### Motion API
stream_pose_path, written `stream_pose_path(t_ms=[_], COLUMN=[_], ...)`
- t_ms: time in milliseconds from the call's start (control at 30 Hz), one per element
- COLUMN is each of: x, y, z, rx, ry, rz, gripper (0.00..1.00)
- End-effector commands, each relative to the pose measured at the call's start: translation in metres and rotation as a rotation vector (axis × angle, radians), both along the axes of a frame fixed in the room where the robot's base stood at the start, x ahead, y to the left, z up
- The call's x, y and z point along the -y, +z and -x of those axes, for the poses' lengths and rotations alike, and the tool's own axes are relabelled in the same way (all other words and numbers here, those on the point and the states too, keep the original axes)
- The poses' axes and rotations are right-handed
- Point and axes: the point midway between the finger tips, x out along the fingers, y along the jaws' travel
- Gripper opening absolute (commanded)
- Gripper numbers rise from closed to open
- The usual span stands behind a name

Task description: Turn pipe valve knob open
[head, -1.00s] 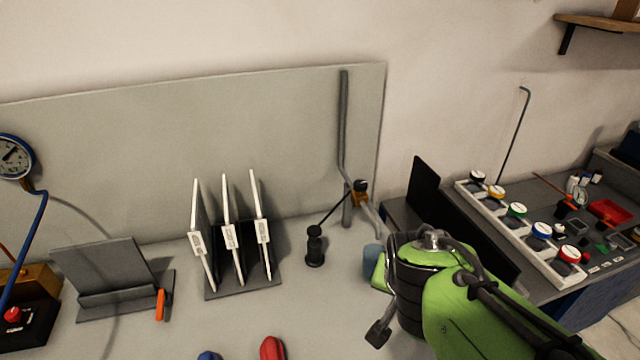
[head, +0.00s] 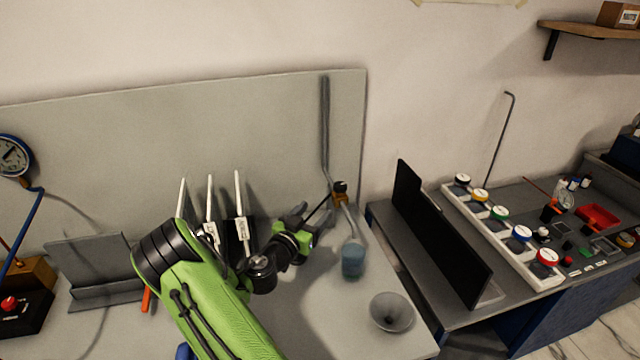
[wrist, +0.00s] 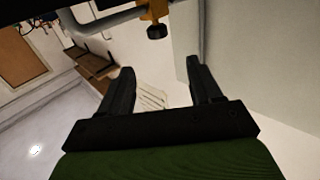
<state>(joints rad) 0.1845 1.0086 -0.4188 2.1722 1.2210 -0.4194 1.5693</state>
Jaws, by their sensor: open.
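The pipe valve has a brass body with a dark knob (head: 340,187) and sits on the grey pipe (head: 325,125) against the back panel. In the wrist view the brass valve with its dark knob (wrist: 156,30) shows at the top edge, beyond my fingertips and not between them. My gripper (head: 304,222) is just left of and below the valve in the head view. In the wrist view my gripper (wrist: 160,80) has its two black fingers apart with nothing between them. The knob's turn position cannot be told.
A rack of upright white plates (head: 240,215) is behind my arm. A black panel (head: 435,240) stands to the right.

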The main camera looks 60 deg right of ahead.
Motion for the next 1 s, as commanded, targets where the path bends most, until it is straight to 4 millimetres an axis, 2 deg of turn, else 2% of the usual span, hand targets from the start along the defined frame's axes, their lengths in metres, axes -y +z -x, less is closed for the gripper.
stream_pose_path(t_ms=[400,533,700,967,1000], x=[0.102,0.129,0.147,0.148,0.148], y=[0.005,0.004,0.002,0.001,0.001], z=[0.002,0.002,0.001,0.001,0.001], rx=[0.003,0.002,0.000,0.000,0.000], ry=[-0.006,-0.004,-0.004,-0.003,-0.003], rz=[0.002,0.001,-0.001,-0.002,-0.002], gripper=[0.64,0.64,0.64,0.64,0.58])
